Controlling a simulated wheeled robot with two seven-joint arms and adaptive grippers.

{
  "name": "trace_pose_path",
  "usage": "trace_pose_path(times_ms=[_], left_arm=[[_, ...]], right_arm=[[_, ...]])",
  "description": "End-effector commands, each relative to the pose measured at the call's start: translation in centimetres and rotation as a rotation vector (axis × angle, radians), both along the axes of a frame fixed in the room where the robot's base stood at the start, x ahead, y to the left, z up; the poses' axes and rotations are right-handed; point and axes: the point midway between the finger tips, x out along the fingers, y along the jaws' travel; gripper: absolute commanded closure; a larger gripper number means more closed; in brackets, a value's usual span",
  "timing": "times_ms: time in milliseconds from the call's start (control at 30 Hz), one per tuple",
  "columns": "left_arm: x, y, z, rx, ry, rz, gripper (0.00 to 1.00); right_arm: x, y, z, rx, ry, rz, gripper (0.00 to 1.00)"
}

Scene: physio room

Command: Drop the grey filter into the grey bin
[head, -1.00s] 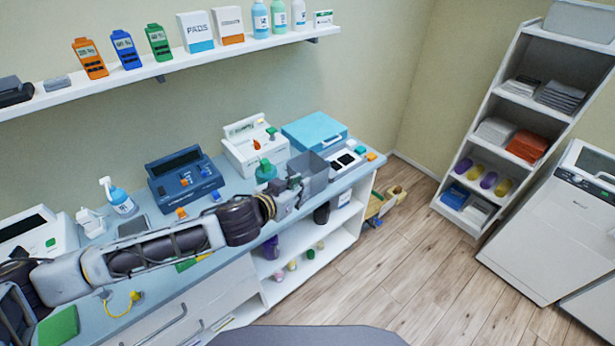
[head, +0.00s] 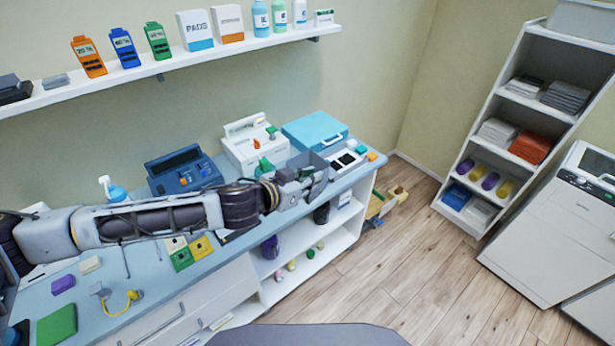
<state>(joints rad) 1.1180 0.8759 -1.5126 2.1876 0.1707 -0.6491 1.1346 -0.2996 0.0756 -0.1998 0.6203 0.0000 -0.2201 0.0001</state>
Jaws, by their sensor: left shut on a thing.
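The grey bin (head: 305,160) stands on the counter at its right part, in front of the blue case. My left gripper (head: 312,183) reaches in from the left and overlaps the front of the bin in the picture. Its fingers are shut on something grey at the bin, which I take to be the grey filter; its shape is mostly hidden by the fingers. I cannot tell whether it is over the bin's opening or in front of its wall. My right gripper is not in view.
Coloured pads (head: 182,259) lie in front of my arm.

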Motion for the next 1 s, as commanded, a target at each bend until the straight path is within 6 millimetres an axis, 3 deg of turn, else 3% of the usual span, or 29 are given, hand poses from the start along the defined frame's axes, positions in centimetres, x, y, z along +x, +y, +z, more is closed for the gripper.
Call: trace_pose_path(times_ms=[1000], left_arm=[[-0.6,-2.2,1.7,0.001,-0.004,-0.180,1.00]], right_arm=[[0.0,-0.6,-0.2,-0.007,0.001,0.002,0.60]])
